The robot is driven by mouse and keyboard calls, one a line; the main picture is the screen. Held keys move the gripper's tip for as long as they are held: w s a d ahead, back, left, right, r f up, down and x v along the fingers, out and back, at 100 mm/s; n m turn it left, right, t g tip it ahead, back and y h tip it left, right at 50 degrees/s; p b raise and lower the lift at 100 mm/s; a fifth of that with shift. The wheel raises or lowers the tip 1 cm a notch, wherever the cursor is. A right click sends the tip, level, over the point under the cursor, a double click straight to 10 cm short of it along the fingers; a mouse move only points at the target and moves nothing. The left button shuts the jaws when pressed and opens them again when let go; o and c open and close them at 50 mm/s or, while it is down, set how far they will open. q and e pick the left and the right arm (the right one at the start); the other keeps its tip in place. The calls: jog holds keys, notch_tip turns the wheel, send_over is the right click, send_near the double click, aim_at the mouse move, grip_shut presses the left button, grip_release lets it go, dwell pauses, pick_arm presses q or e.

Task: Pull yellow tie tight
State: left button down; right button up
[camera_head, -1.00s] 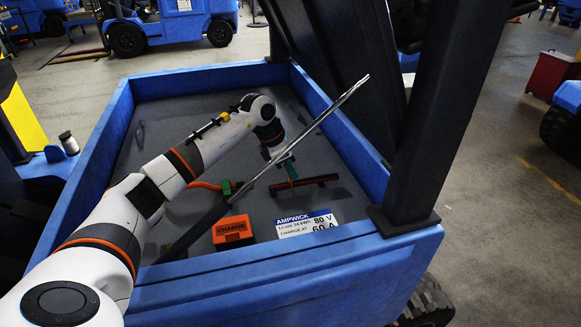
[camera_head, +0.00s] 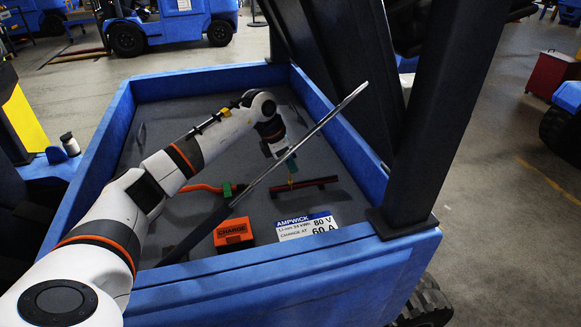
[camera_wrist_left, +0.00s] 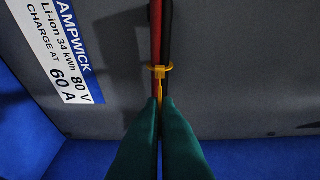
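The yellow tie (camera_wrist_left: 159,71) loops around a red cable (camera_wrist_left: 155,35) and a black cable (camera_wrist_left: 167,35), which run side by side. Its tail points down the wrist view to my left fingertips. My left gripper (camera_wrist_left: 160,102) has two teal fingers nearly together, with the tail between them; they look shut on it. The fingers hide the tail's end. In the head view, my left gripper (camera_head: 290,165) reaches down to the cable bundle (camera_head: 315,183) in the blue-walled bay, and the tie is only a tiny yellow spot there. My right gripper is not in view.
A grey diagonal strut (camera_head: 310,135) crosses in front of the bay near my gripper. An orange CHARGE block (camera_head: 232,231), a white label (camera_head: 306,225) and an orange cable with a green piece (camera_head: 227,189) are nearby. A dark post (camera_head: 440,110) stands at right.

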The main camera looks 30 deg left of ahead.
pick_arm(q)
jog(key=c, duration=1.6)
grip_release()
jog(key=shift+c, duration=0.2)
jog(key=b+v, duration=0.1)
jog(key=v, duration=1.1)
